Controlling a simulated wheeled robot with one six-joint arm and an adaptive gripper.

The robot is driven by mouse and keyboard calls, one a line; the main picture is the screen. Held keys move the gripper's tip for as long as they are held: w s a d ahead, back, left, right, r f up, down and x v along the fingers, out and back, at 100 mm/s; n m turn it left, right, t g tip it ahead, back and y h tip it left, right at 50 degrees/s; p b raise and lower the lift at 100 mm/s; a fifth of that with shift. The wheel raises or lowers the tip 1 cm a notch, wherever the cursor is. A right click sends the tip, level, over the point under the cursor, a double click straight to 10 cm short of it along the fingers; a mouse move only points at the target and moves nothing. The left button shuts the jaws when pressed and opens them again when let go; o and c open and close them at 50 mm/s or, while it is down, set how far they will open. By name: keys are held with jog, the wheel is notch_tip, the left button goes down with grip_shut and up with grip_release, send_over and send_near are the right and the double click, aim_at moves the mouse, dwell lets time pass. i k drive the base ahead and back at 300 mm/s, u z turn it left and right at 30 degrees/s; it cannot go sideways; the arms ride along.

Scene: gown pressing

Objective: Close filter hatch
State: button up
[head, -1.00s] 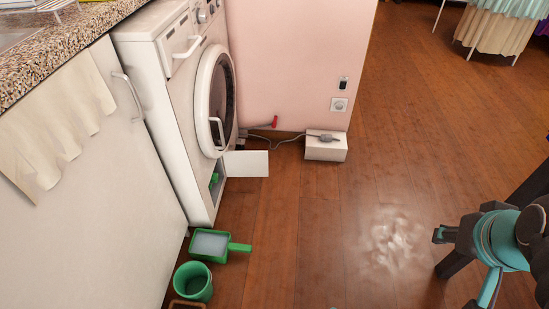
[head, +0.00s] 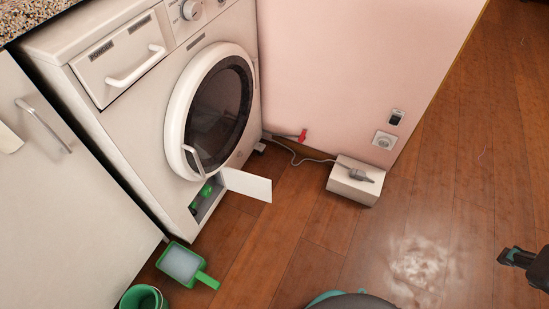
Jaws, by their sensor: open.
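The filter hatch (head: 246,184) is a white flap standing open at the lower front of the white washing machine (head: 123,123). It sticks out to the right of its opening. A green part (head: 206,190) shows inside the opening. My gripper (head: 510,257) is at the right edge, dark and only partly in view. It is open and empty, well to the right of the hatch and apart from it.
A green dustpan-like tray (head: 181,264) and a green bucket (head: 144,298) stand on the floor before the machine. A white box with a plug (head: 350,188) and its cable lie by the pink wall. A pale patch (head: 420,265) marks the floor. The floor between hatch and gripper is mostly clear.

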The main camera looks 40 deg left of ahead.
aim_at(256, 187)
jog(key=i, duration=3.5)
jog(key=u, duration=4.65)
